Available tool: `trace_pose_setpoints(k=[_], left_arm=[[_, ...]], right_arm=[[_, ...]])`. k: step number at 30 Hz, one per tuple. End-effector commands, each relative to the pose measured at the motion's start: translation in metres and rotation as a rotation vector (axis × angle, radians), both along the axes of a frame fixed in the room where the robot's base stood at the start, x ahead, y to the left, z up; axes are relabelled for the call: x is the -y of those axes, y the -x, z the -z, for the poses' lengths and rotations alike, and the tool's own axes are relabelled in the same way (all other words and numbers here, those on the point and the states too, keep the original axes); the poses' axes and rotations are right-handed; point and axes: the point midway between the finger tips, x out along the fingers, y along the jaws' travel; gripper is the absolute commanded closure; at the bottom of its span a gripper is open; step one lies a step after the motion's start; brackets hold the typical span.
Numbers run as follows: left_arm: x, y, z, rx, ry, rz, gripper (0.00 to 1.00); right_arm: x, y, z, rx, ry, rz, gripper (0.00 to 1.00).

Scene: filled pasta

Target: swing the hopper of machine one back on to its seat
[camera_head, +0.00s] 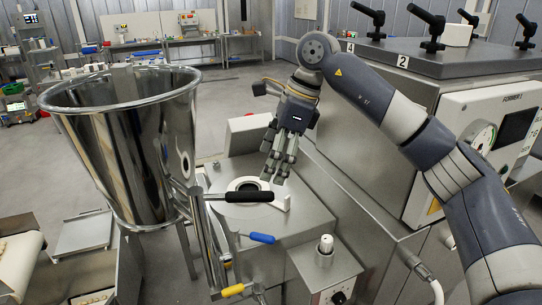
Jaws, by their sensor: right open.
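The hopper (128,140) is a large shiny steel cone with a thick rim. It hangs at the left, swung out beside the machine on a steel post (205,235) with a black handle (236,196). The seat (245,184) is a pale ring with a dark round opening on top of the steel machine body (318,222); nothing covers it except part of the handle in front. My right gripper (277,172) is open and empty, fingers pointing down just above the far right edge of the seat, apart from the hopper. My left gripper is not in view.
A blue lever (262,238) and a yellow lever (233,290) stick out near the post. A box with a white-topped knob (325,244) stands in front. Benches line the far wall.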

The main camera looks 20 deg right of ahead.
Motion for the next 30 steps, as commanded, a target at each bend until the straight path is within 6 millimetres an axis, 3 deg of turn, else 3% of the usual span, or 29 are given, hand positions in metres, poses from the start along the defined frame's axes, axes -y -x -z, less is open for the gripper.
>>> trace_pose_setpoints(k=[3, 6, 8, 15, 17, 24, 30], left_arm=[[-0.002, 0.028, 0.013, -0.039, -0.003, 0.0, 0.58], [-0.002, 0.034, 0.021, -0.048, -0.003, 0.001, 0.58], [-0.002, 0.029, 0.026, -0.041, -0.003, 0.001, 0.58], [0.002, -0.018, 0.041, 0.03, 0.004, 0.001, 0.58], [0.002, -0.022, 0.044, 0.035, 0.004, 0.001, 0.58], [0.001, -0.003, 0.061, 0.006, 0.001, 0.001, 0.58], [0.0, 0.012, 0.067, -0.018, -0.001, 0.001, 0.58]], right_arm=[[-0.005, -0.001, 0.015, -0.001, 0.0, -0.002, 0.17], [-0.009, -0.003, 0.026, -0.001, -0.001, -0.002, 0.17], [-0.011, -0.003, 0.033, -0.001, -0.002, -0.002, 0.17], [-0.02, -0.007, 0.061, -0.001, -0.002, -0.001, 0.17], [-0.023, -0.008, 0.067, -0.001, -0.003, -0.001, 0.17], [-0.032, -0.011, 0.093, -0.001, -0.001, -0.002, 0.17], [-0.036, -0.013, 0.103, -0.001, -0.003, -0.001, 0.17]])
